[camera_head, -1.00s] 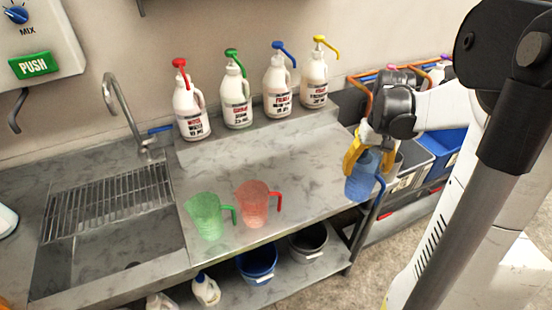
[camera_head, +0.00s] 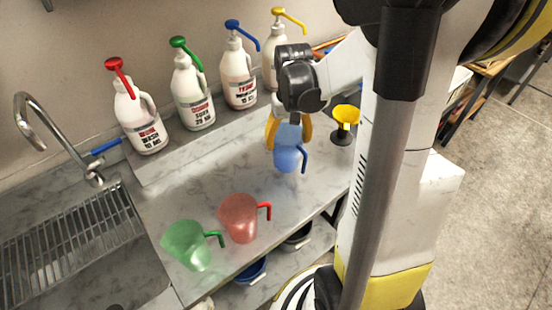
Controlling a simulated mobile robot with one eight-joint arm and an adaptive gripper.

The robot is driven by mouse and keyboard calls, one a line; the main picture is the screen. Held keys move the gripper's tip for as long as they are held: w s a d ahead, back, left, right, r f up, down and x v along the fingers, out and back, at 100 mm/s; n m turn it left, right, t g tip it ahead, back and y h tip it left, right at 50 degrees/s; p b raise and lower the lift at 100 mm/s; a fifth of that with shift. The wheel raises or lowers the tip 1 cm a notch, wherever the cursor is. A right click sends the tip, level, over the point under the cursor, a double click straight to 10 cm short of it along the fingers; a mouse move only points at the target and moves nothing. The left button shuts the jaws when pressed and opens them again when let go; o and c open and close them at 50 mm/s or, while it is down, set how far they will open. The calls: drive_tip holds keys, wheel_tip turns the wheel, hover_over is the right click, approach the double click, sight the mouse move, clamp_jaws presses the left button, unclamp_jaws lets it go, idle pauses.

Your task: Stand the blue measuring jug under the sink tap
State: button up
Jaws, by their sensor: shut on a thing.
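The blue measuring jug (camera_head: 287,158) is held by my gripper (camera_head: 289,132), whose yellow fingers are shut on it. The jug hangs roughly upright over the right part of the steel counter, its blue handle to the right. I cannot tell how high it is above the counter. The sink tap (camera_head: 58,137) is a curved chrome spout with a blue lever at the far left, well left of the jug. Below it lies the slatted rack (camera_head: 70,240) of the sink. No jug stands under the spout.
A green jug (camera_head: 188,246) and a red jug (camera_head: 239,219) stand at the counter's front. Several pump bottles (camera_head: 194,95) line the back ledge. A yellow funnel-like item (camera_head: 345,121) is at the right. Counter between the jugs and the ledge is clear. Buckets sit below.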

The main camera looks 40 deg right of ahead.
sight(278, 156)
drive_tip(key=a+f, duration=0.1)
drive_tip(key=w+a+f, duration=0.1)
drive_tip(key=shift+a, duration=0.35)
drive_tip(key=shift+f+b, duration=0.8)
drive_tip(key=shift+f, duration=1.1)
drive_tip(key=shift+f, duration=0.2)
drive_tip(key=o, duration=1.4)
drive_tip(key=shift+r, duration=0.1)
